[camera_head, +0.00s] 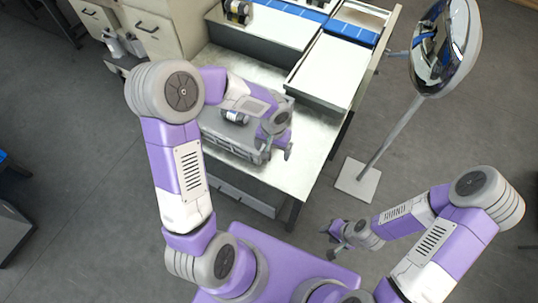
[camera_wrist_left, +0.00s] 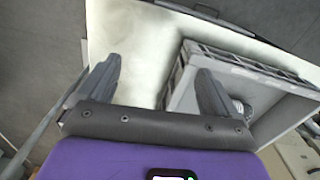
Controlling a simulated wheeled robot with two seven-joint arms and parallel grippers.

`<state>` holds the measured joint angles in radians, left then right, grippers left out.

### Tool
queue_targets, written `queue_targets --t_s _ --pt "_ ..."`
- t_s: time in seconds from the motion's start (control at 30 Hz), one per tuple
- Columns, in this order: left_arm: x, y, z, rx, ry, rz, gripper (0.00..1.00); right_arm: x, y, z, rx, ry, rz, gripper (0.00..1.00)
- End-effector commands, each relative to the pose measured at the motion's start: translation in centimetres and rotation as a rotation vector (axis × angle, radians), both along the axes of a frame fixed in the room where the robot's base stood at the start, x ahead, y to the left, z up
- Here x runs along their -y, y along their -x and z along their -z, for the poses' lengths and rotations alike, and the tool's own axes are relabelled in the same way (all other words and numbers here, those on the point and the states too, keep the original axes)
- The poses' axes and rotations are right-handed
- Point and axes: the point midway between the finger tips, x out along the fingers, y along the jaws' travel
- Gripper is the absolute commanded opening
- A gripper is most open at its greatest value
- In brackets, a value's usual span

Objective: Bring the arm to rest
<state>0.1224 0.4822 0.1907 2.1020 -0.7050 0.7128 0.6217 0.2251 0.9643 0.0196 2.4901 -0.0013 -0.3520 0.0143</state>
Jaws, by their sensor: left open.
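My left gripper (camera_head: 284,143) is over the metal table (camera_head: 318,140), at the right side of a grey crate (camera_head: 225,147).
Cabinets (camera_head: 153,33) stand at the back left.

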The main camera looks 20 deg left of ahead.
Motion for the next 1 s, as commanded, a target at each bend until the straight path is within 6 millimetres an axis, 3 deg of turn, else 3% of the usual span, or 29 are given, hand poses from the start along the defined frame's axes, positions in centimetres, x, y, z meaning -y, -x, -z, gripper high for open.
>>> queue_targets --t_s 0.77,0.87,1.0 --pt "0.2 0.2 0.3 -0.005 0.011 0.0 0.93 0.0 0.0 0.0 -0.001 0.0 0.0 0.39" --pt "1.5 1.3 2.2 -0.03 0.073 0.008 0.93 0.0 0.0 0.0 -0.001 0.0 0.0 0.39" --pt "5.1 4.4 7.0 -0.07 0.244 -0.004 0.93 0.0 0.0 0.0 -0.001 0.0 0.0 0.39"
